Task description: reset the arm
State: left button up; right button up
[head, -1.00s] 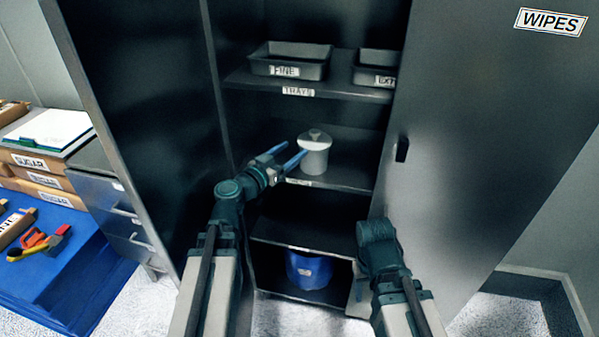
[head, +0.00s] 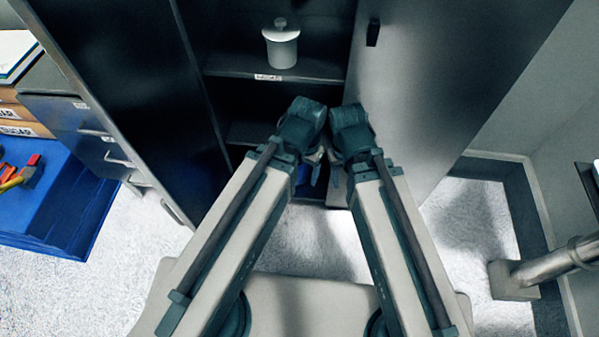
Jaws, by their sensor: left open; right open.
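My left gripper (head: 315,175) hangs beneath the end of its forearm, largely hidden by the arm's own joints. It is open, and no object shows in it. My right gripper (head: 335,188) hangs close beside it, also mostly hidden behind its wrist, and it is open with no object showing. Both arms reach forward side by side, their ends close together in front of the open cabinet. A light grey lidded canister (head: 281,48) stands upright on a cabinet shelf (head: 320,70), apart from both grippers.
The cabinet's door (head: 430,90) stands open at the right. A blue-covered table (head: 70,205) with tools is at the far left, beside a grey drawer unit (head: 85,125). A metal pipe (head: 550,265) is at the right edge.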

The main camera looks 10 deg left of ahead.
pick_arm(q)
jog(key=shift+s+a+r+n+y, duration=0.1)
jog(key=shift+s+a+n+y, duration=0.2)
jog(key=shift+a+y, duration=0.15)
notch_tip(320, 180, up, 7)
jog(key=p, duration=0.7)
